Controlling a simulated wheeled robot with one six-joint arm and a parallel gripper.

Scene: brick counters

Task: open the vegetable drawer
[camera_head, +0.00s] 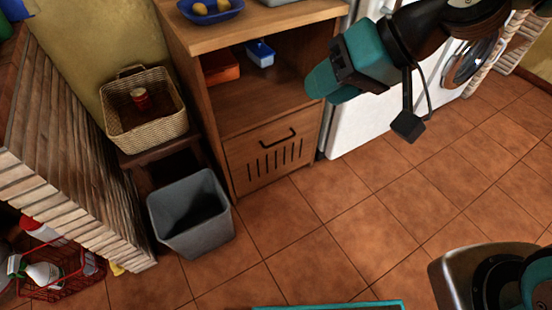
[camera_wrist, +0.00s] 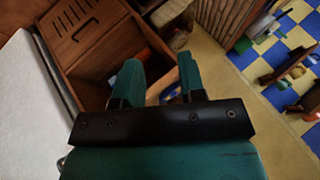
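The vegetable drawer (camera_head: 262,170) is the slatted wooden front at the bottom of the wooden cabinet. It has a dark bar handle (camera_head: 278,139) above a row of vertical slots, and its front looks flush with the cabinet. In the wrist view the drawer (camera_wrist: 68,40) and its handle (camera_wrist: 85,30) show at the upper left. My teal gripper (camera_head: 322,88) is above and to the right of the drawer, apart from the handle. In the wrist view my gripper (camera_wrist: 157,70) has its two fingers apart, with nothing held between them.
A grey bin (camera_head: 190,240) stands on the floor left of the drawer. A wicker basket (camera_head: 175,127) sits on a low stool behind it. A white washing machine (camera_head: 370,128) stands right of the cabinet. The tiled floor before the drawer is clear.

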